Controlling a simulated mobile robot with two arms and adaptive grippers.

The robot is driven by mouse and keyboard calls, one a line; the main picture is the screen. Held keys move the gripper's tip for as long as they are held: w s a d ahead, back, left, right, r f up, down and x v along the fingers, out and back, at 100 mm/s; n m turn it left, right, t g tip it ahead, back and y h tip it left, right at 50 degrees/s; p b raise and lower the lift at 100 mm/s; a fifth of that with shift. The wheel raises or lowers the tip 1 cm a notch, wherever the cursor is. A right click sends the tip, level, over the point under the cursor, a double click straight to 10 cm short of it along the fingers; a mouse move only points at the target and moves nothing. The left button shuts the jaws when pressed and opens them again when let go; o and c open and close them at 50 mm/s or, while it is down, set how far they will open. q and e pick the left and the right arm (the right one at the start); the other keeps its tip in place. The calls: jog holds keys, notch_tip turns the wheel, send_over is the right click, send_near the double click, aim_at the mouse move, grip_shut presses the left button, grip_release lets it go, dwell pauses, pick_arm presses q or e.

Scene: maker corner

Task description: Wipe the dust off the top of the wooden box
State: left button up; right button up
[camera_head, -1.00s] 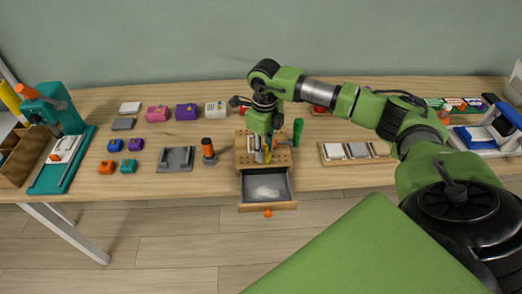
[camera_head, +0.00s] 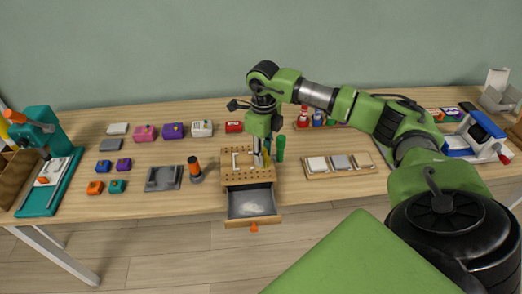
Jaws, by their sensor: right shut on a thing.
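The wooden box (camera_head: 232,179) stands at the table's front edge, with rows of dark holes in its top and its drawer (camera_head: 252,216) pulled out. A whitish, cloudy patch lies in the drawer. Dust on the top is too small to tell. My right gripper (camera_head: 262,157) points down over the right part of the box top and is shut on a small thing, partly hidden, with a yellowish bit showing. Whether it touches the top I cannot tell. My left gripper is out of view.
A green cylinder (camera_head: 281,147) stands close to the right of my gripper. An orange and black tool (camera_head: 194,168) and a grey tray (camera_head: 164,178) are left of the box. A wooden tray with pale squares (camera_head: 311,174) is to the right. Bare table lies between them.

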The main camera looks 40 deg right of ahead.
aim_at(264, 149)
notch_tip(264, 149, up, 2)
jog(key=shift+d+p, duration=0.15)
jog(key=shift+p, duration=0.3)
jog(key=shift+r+p, duration=0.3)
jog(key=shift+r, duration=0.25)
